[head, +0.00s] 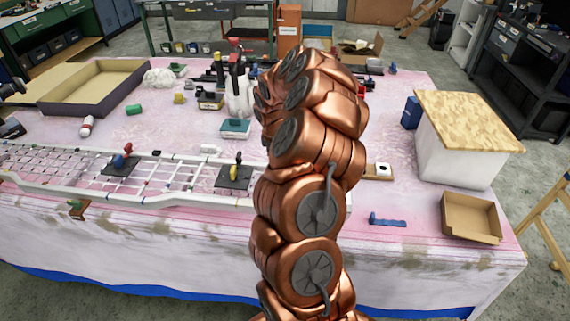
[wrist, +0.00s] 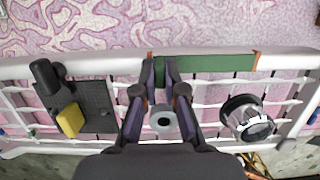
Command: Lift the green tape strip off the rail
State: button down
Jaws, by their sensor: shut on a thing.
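The green tape strip (wrist: 215,64) lies along the white rail (wrist: 284,60) at the far side of the grille in the wrist view, with small orange bits at both ends. My gripper (wrist: 162,68) is over the strip's left end, its two purple-grey fingers close together and shut on the strip there. The fingers hide part of that end. The rest of the strip runs right along the rail, and I see no clear gap under it. In the head view, my arm hides the gripper and the strip; the white grille (head: 180,178) shows to its left.
A dark pad (wrist: 95,95) with a black knob and a yellow piece sits on the grille left of my gripper. A round black-rimmed thing (wrist: 245,117) sits to the right. A white box with a wooden lid (head: 467,130) and an open carton (head: 472,218) stand on the table's right.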

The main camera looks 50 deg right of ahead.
jog(key=shift+r+p, duration=0.55)
jog(key=shift+r, duration=0.3)
dwell(0.3)
jog(key=shift+r+p, duration=1.1)
jog(key=shift+r, duration=0.6)
